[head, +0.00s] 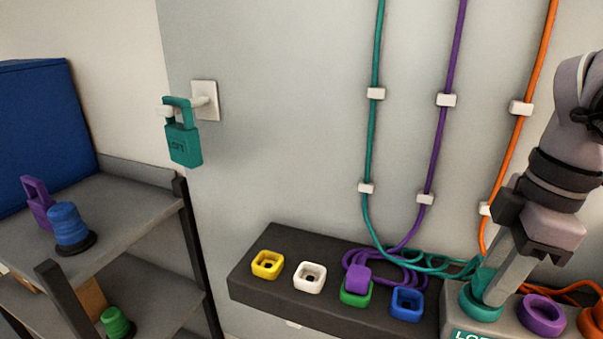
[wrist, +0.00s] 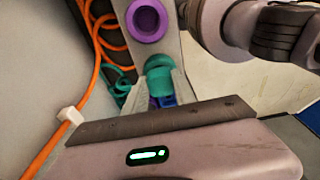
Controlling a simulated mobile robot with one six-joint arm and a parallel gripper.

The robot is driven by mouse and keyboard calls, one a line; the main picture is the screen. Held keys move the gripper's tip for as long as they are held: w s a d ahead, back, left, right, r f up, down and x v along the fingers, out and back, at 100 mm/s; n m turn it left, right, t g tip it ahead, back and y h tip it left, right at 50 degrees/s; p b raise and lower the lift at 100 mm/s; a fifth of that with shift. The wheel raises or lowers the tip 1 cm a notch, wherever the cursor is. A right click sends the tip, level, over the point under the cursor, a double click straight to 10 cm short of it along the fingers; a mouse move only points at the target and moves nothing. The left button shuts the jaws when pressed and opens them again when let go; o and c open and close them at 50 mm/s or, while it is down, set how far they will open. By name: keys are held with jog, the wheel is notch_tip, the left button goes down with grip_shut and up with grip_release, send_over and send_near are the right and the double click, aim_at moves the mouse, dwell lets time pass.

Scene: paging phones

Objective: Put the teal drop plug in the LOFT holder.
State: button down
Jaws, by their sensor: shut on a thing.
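The teal drop plug (head: 484,276) is between the fingers of my gripper (head: 493,290) at the lower right of the head view. In the wrist view the plug (wrist: 160,84) also sits between the two fingertips. My gripper is shut on it. The teal LOFT holder (head: 479,307) is a round ring on a grey block, with a partly cut-off label below it. The plug is at the holder's opening; my fingers hide part of it, and I cannot tell how deep it sits. A teal cord runs from there up the wall.
Purple (head: 543,314) and orange (head: 592,321) holders stand to the right. A dark shelf (head: 330,310) holds yellow, white, green and blue sockets, with a purple plug (head: 357,277) at the green one. A teal padlock (head: 184,144) hangs on the wall.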

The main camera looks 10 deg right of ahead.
jog(key=shift+a+f, duration=0.1)
jog(key=shift+f, duration=0.15)
jog(key=c, duration=1)
grip_release()
jog(key=r+p, duration=0.2)
jog(key=r, duration=0.2)
jog(key=d+r+p, duration=0.1)
jog(key=r+p, duration=0.1)
jog(key=r, duration=0.2)
jog(key=r+p, duration=0.1)
jog(key=r, duration=0.3)
jog(key=shift+s+d+r+p, duration=0.2)
jog(key=shift+s+r+p, duration=0.1)
jog(key=shift+s+p, duration=0.1)
